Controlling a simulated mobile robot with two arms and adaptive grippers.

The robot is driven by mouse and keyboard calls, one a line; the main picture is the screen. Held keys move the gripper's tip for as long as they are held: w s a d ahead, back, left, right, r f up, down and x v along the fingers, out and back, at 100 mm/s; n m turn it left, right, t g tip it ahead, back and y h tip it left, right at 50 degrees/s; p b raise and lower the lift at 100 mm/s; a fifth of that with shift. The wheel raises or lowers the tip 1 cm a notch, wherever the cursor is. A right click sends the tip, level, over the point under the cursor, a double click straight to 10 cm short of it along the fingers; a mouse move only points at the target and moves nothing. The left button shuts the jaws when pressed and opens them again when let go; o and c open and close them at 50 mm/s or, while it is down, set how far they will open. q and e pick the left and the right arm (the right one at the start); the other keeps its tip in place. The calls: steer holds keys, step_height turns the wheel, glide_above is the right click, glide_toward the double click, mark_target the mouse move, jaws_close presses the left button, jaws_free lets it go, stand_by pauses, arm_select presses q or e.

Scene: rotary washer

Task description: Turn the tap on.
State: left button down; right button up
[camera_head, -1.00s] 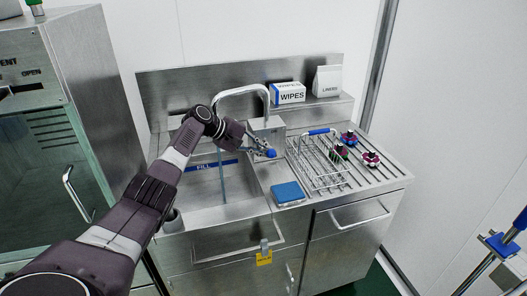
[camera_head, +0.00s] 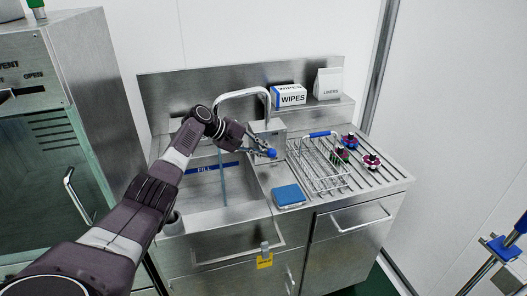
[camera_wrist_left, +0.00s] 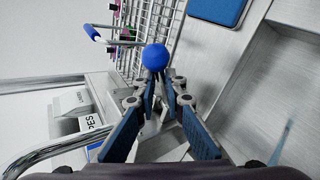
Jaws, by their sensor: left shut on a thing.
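The tap's curved metal spout (camera_head: 242,93) rises behind the sink, from a grey box (camera_head: 268,128) at the sink's right back. A blue ball knob (camera_head: 272,153) ends the tap's short lever; it also shows in the left wrist view (camera_wrist_left: 156,57). My left gripper (camera_head: 263,151) is shut on the lever just behind the ball, and its fingers (camera_wrist_left: 160,88) hide most of the lever. A thin pale-blue vertical streak (camera_head: 222,180) stands in the sink below the spout; I cannot tell if it is water. My right gripper is not in view.
The sink (camera_head: 200,196) has a blue FILL line. A wire basket (camera_head: 322,170) and several colored rotary parts (camera_head: 371,161) stand on the right drainboard. A blue sponge (camera_head: 288,195) lies at the front. A wipes box (camera_head: 289,95) and a white bag (camera_head: 327,82) stand on the shelf.

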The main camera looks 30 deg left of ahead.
arm_select(q)
steer(key=shift+w+a+r, duration=0.2)
steer(key=shift+w+r, duration=0.15)
steer(key=shift+r, duration=0.4)
steer(key=c, duration=2.2)
jaws_free()
steer(key=shift+o, duration=1.1)
steer(key=shift+f, duration=0.1)
steer(key=shift+d+f, duration=0.15)
steer(key=shift+f, duration=0.05)
steer(key=v, duration=1.2)
steer(key=shift+s+f, duration=0.1)
